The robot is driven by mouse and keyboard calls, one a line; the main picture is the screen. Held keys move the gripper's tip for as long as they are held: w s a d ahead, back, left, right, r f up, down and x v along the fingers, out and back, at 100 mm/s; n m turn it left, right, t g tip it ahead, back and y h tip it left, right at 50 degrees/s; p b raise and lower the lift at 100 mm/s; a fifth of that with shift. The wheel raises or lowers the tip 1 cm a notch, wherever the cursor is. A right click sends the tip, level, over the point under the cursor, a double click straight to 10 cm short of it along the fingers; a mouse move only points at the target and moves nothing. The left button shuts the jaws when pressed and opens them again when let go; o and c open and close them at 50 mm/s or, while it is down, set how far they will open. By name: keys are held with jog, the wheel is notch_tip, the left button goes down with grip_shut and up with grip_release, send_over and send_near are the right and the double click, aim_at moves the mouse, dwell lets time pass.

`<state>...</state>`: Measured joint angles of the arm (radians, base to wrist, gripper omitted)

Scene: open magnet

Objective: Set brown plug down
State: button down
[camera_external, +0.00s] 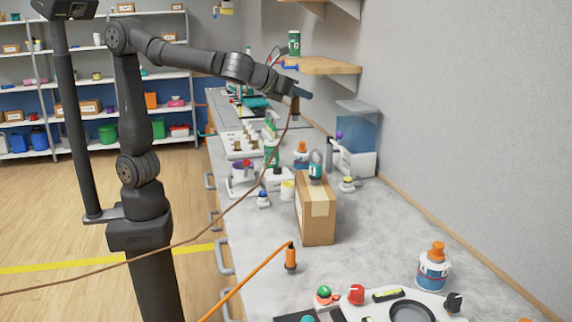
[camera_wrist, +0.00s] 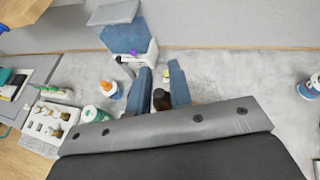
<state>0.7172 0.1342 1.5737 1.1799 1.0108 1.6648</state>
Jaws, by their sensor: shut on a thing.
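The brown plug (camera_external: 295,106) hangs upright below my gripper (camera_external: 302,94), held high above the bench. A thin brown cable runs from it down and left across the picture. In the wrist view the dark brown plug (camera_wrist: 161,100) sits between the two blue fingers of my gripper (camera_wrist: 161,80). The fingers are shut on it, and its lower part is hard to make out. The grey bench top (camera_external: 375,215) lies below, apart from the plug.
A cardboard box (camera_external: 317,218) stands on the bench, with bottles and jars around it. An orange plug (camera_external: 291,258) with its orange cable is nearer the front. A wooden shelf (camera_external: 325,66) juts from the wall close to my gripper. Bare bench lies right of the box.

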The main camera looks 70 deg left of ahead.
jog(key=s+d+m+h, duration=0.2)
jog(key=d+m+h, duration=0.65)
jog(key=d, duration=3.05)
notch_tip(320, 180, down, 18)
jog(key=shift+n+h, duration=0.35)
jog(key=shift+h, duration=0.1)
jog(key=shift+w+a+f, duration=0.45)
jog(key=shift+w+f, duration=1.35)
jog(key=shift+f, duration=0.1)
jog(key=shift+w+a+f, duration=0.4)
jog(key=shift+w+f, duration=1.4)
jog(key=shift+f, duration=0.15)
jog(key=shift+w+a+f, duration=0.45)
jog(key=shift+w+f, duration=1.35)
jog(key=shift+f, duration=0.1)
jog(key=shift+f, duration=0.2)
jog(key=c, duration=1.3)
grip_release()
jog(key=shift+r, duration=0.1)
